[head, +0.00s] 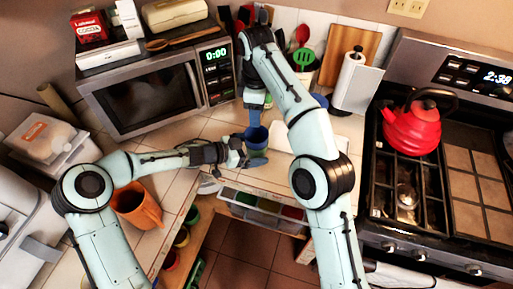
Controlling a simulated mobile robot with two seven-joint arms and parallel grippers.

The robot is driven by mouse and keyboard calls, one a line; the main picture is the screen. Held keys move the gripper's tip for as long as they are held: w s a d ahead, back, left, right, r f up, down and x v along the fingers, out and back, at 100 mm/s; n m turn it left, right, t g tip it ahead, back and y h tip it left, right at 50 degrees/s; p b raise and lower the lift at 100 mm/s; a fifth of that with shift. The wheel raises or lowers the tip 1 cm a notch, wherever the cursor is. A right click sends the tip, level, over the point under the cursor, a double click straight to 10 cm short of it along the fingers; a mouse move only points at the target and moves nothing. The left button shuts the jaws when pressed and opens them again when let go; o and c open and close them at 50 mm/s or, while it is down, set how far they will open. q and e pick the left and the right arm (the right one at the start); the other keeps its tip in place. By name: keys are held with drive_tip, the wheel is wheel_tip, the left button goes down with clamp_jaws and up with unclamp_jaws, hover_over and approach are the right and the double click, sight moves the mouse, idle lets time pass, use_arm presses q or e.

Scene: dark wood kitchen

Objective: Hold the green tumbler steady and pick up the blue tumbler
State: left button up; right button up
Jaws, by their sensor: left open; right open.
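A blue tumbler (258,138) stands on the counter in front of the microwave, its dark open mouth facing up. I cannot make out a separate green tumbler; its place may be hidden by the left gripper and the blue tumbler. My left gripper (254,159) is open, reaching in from the left at the tumbler's near lower side; whether it touches is unclear. My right gripper (255,110) is open and points down, just above and behind the blue tumbler's rim. Its fingertips are partly hard to see.
A microwave (145,98) stands behind left. An orange jug (137,205) is beside my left arm. A paper towel holder (355,82) and the stove with a red kettle (412,128) are on the right. An open drawer (262,212) lies below the counter edge.

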use_arm(q)
drive_tip(key=shift+w+d+f, duration=0.25)
drive_tip(key=shift+d, duration=0.3)
